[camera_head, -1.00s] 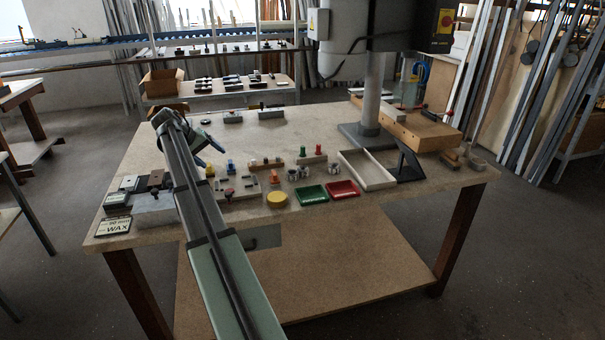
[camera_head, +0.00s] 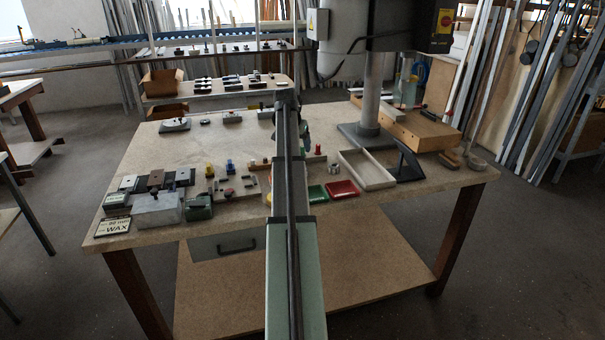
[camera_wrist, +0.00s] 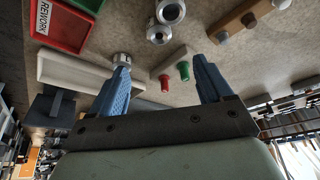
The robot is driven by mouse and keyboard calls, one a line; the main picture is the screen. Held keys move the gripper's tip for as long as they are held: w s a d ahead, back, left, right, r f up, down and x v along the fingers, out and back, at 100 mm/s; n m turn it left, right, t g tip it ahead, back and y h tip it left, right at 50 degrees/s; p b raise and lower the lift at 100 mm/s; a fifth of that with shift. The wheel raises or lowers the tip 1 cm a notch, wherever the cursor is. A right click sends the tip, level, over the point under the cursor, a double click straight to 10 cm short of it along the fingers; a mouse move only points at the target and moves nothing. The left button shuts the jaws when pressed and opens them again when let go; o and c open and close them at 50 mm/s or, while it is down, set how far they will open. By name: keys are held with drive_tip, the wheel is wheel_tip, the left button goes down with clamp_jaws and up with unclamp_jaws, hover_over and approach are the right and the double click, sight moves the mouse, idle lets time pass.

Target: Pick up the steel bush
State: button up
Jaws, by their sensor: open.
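The steel bush cannot be told apart for certain. In the wrist view two silver ring-shaped pieces, one at the top edge (camera_wrist: 170,11) and one just below it (camera_wrist: 158,34), lie on the table with their holes showing. A third silver piece (camera_wrist: 122,59) shows by the left fingertip, partly hidden behind it. My gripper (camera_wrist: 161,66) is open, its blue fingers wide apart with nothing between them, above the table.
A red REWORK tray (camera_wrist: 62,24) and a pale shallow tray (camera_wrist: 75,72) lie at the left in the wrist view. A block with a red peg (camera_wrist: 164,84) and a green peg (camera_wrist: 184,70) shows between the fingers. A wooden strip (camera_wrist: 245,18) with pegs lies at upper right.

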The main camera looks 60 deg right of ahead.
drive_tip(key=x, duration=1.3)
drive_tip(key=shift+s+f, duration=0.1)
drive_tip(key=shift+f, duration=0.2)
drive_tip(key=shift+c, duration=0.4)
drive_tip(key=c, duration=1.3)
drive_tip(key=shift+o, duration=0.2)
drive_tip(key=shift+r, duration=0.1)
